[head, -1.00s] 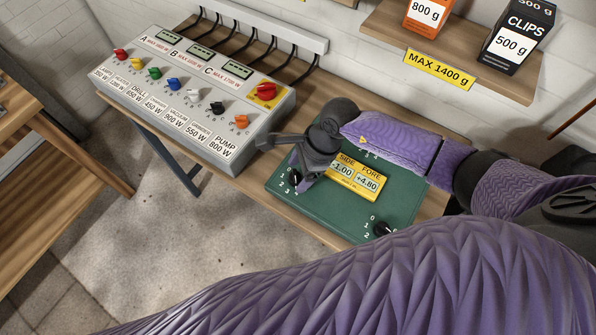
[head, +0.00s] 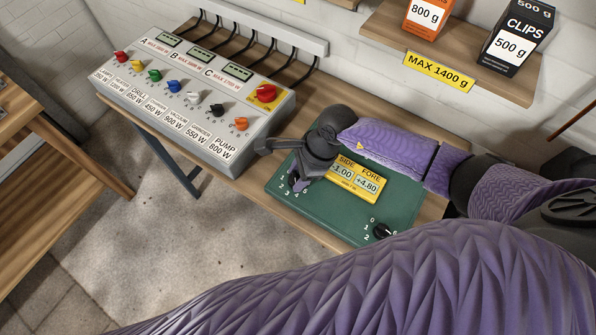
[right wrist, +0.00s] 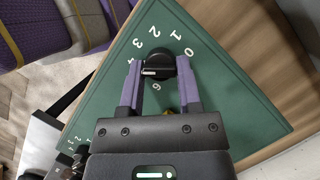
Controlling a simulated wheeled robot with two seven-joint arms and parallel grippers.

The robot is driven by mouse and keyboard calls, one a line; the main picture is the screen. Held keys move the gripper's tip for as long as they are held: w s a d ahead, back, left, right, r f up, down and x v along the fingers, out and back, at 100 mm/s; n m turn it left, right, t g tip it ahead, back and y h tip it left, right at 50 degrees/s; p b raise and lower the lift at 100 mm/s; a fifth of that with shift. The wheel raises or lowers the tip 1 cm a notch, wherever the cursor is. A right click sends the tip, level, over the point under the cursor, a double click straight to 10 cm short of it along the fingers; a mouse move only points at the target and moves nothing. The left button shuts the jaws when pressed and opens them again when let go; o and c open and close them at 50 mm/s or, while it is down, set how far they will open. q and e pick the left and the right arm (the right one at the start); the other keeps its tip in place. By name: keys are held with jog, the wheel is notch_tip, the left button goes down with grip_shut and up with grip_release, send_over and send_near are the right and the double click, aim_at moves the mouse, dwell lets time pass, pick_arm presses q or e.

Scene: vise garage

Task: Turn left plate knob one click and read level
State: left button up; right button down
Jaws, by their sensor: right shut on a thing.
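The green plate (head: 345,225) lies on the wooden bench. My right gripper (head: 298,183) is over its left knob, which the gripper largely hides in the head view. In the right wrist view the black left knob (right wrist: 157,70) is between the purple fingers of my right gripper (right wrist: 160,88), which is shut on it. A white mark on the knob points left in that view, among numbers around it. The yellow level display (head: 357,178) reads SIDE 1.00, its sign partly covered by the gripper, and FORE +4.80. My left gripper is out of view.
A second black knob (head: 382,231) sits at the plate's near right corner. A grey power panel (head: 200,100) with coloured knobs stands left of the plate. A shelf (head: 455,55) with boxes hangs above, behind the plate. My purple arm fills the lower foreground.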

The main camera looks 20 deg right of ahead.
jog(key=shift+s+r+m+t+p, duration=0.15)
jog(key=shift+m+t+p, duration=0.35)
jog(key=shift+m+p, duration=0.6)
jog(key=m+t+p, duration=0.1)
jog(key=m+p, duration=0.1)
jog(key=m, duration=0.1)
jog(key=shift+h, duration=0.3)
jog(key=shift+a+m+t+p, duration=0.1)
jog(key=shift+m+t+p, duration=0.3)
jog(key=shift+m+p, duration=0.55)
jog(key=shift+m+h, duration=0.3)
jog(key=shift+m, duration=0.05)
jog(key=shift+c, duration=1.6)
grip_release()
jog(key=p+v, duration=0.2)
jog(key=v, duration=0.7)
jog(key=shift+r+p, duration=0.3)
